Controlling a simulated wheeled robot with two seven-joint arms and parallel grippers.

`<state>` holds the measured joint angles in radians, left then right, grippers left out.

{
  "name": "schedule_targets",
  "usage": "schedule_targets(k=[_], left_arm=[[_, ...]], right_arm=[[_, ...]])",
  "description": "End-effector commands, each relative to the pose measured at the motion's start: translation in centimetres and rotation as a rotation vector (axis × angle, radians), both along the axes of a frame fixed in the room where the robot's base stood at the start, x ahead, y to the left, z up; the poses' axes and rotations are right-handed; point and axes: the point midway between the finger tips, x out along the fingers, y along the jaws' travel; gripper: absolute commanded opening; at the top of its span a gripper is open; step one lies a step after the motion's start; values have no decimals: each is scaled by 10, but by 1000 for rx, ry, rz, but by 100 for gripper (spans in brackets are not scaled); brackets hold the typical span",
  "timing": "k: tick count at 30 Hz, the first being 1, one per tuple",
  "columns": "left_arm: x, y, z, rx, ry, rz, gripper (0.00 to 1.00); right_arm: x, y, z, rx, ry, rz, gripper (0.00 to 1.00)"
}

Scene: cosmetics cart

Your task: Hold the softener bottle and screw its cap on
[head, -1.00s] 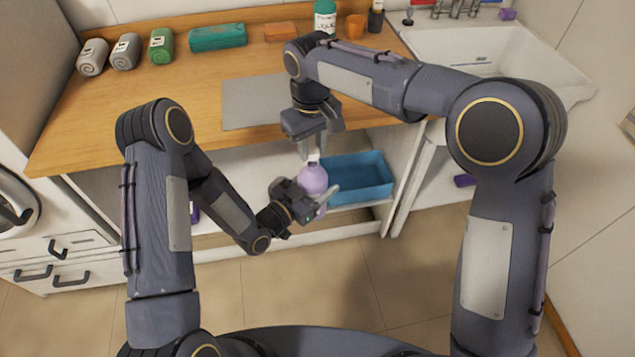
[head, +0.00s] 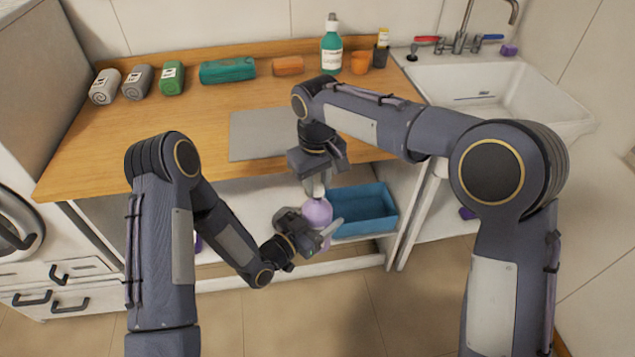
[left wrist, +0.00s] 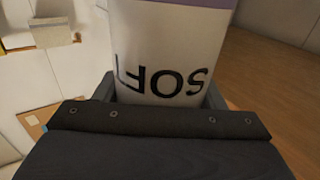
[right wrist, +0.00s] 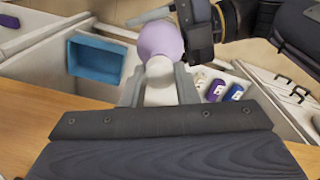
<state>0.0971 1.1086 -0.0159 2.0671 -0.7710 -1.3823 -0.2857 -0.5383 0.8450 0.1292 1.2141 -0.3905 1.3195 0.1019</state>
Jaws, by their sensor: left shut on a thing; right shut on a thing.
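The softener bottle (head: 318,213) is a round, light-purple bottle in front of the open cabinet, roughly upright. My left gripper (head: 322,230) is shut around it. In the left wrist view its white label (left wrist: 170,50) with upside-down lettering sits between the fingers. My right gripper (head: 317,188) comes from above and is shut on the white cap (right wrist: 160,82), at the bottle's top. In the right wrist view the purple bottle (right wrist: 160,42) lies just beyond the cap, in line with it. The fingers hide part of the joint, so I cannot tell how far the cap is threaded.
A blue bin (head: 365,210) stands on the cabinet shelf just right of the bottle. The wooden counter (head: 120,135) lies behind, with rolled towels, a green pump bottle (head: 331,52), an orange cup (head: 360,63) and a grey mat (head: 262,135). The sink (head: 480,85) is at right.

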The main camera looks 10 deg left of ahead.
Motion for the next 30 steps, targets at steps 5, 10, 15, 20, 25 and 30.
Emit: schedule_targets(k=[5,10,15,20,25,30], left_arm=[[0,0,0,0,0,0,23],[0,0,0,0,0,0,23],[0,0,0,0,0,0,23],[0,0,0,0,0,0,23],[0,0,0,0,0,0,23],[0,0,0,0,0,0,23]], right_arm=[[0,-1,-11,-1,2,-1,6],[0,0,-15,-1,1,-1,6],[0,0,-15,-1,1,-1,6],[0,0,-15,-1,1,-1,6],[0,0,-16,-1,1,-1,6],[0,-1,-19,-1,2,-1,6]])
